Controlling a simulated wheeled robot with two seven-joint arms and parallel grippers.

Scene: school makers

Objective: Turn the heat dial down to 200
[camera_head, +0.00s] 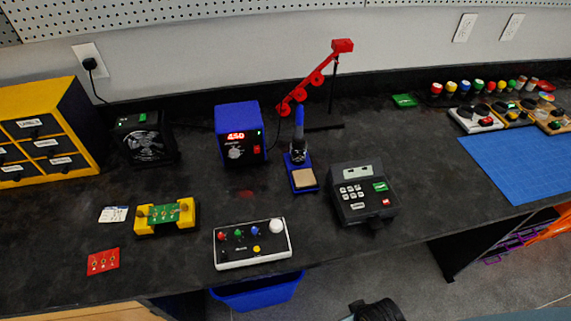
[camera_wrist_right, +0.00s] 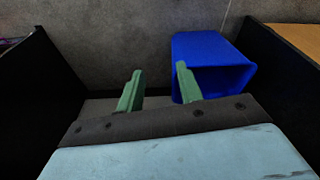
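The blue soldering station (camera_head: 240,133) stands on the black bench, left of centre in the head view. Its red display reads what looks like 450. The heat dial (camera_head: 235,153) is a pale round knob on the front, below the display; its pointer is too small to read. My right gripper (camera_wrist_right: 158,80) shows in the wrist view with its two green fingers apart and nothing between them, below bench height and away from the station. In the head view only a dark part of my arm (camera_head: 378,310) shows at the bottom edge. My left gripper is out of view.
A soldering iron in its stand (camera_head: 299,160) is right of the station, a black fan (camera_head: 146,140) left. A white control box (camera_head: 252,244) lies in front, a keypad device (camera_head: 362,194) to the right. A blue bin (camera_wrist_right: 212,62) is near my right gripper, below the bench.

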